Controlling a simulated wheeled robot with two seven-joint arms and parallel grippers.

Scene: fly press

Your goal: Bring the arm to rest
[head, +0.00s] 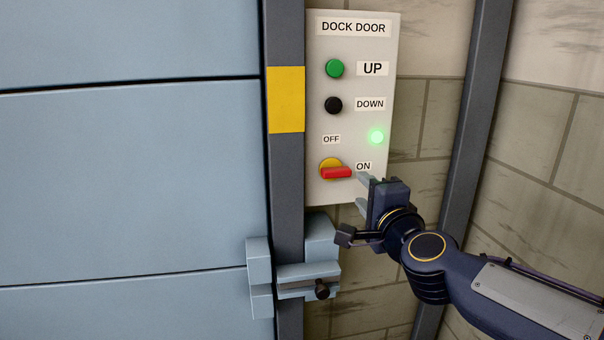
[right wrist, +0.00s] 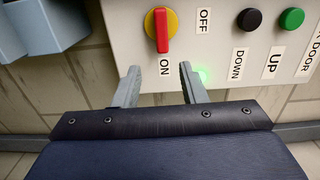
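My right gripper (head: 362,192) is in front of the lower right corner of the dock door panel (head: 351,190). In the right wrist view its two fingers (right wrist: 157,88) are apart with nothing between them. The red switch handle (head: 336,173) on its yellow base points toward ON, and it also shows in the right wrist view (right wrist: 162,30), beyond the fingertips and apart from them. A green lamp (head: 376,136) on the panel is lit. My left gripper is in neither view.
A green UP button (head: 334,68) and a black DOWN button (head: 333,105) sit higher on the panel. A blue-grey latch with a dark knob (head: 322,289) is on the post below. The door (head: 130,180) fills the left; a brick wall (head: 550,130) stands right.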

